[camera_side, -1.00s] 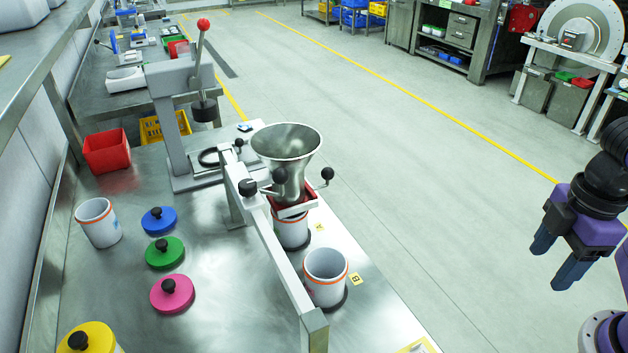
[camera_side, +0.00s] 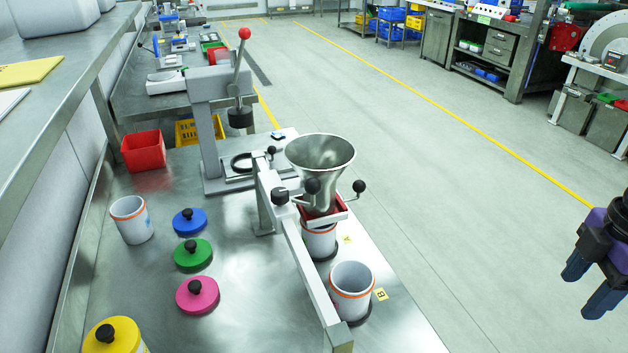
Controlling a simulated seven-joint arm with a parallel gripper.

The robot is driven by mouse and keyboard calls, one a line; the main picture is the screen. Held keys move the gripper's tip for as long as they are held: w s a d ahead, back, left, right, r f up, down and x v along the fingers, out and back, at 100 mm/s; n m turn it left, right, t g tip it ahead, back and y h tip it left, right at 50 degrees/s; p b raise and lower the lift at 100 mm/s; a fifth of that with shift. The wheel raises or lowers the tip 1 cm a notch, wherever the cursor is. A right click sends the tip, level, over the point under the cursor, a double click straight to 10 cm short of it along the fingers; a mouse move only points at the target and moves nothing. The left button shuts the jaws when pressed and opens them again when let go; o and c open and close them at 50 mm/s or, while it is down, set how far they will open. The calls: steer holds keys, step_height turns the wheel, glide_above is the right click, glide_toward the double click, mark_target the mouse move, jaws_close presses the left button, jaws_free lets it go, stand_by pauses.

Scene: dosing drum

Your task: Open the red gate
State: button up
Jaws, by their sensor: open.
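The red gate (camera_side: 335,212) shows as a red piece under the metal funnel (camera_side: 320,165), in a pale frame on the rail (camera_side: 306,255). Black ball knobs stand around it, one on the right (camera_side: 359,186); I cannot tell which belongs to the gate. A white drum with an orange band (camera_side: 319,240) stands under the funnel by label A. A second open drum (camera_side: 351,290) stands by label B. My gripper (camera_side: 588,288) is open and empty at the far right, well apart from the funnel, with its fingers pointing down.
A press with a red-knobbed lever (camera_side: 240,80) stands behind the funnel. Blue, green, pink and yellow lids (camera_side: 197,294), a third drum (camera_side: 131,220) and a red bin (camera_side: 143,151) are on the left. Open floor lies between the bench and my gripper.

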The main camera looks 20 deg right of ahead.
steer(key=w+a+r, duration=0.4)
steer(key=w+a, duration=0.4)
steer(key=w, duration=0.4)
step_height(320, 180, up, 3)
steer(key=n+g+y, duration=0.1)
steer(key=g+y, duration=0.1)
steer(key=y, duration=0.1)
glide_above(359, 187)
steer(key=s+d, duration=0.3)
steer(key=s, duration=0.4)
steer(key=w+d+n+y, duration=0.15)
steer(key=w+d, duration=0.35)
steer(key=w, duration=0.5)
steer(key=shift+t, duration=0.4)
steer(key=x, duration=1.8)
steer(key=shift+d, duration=0.1)
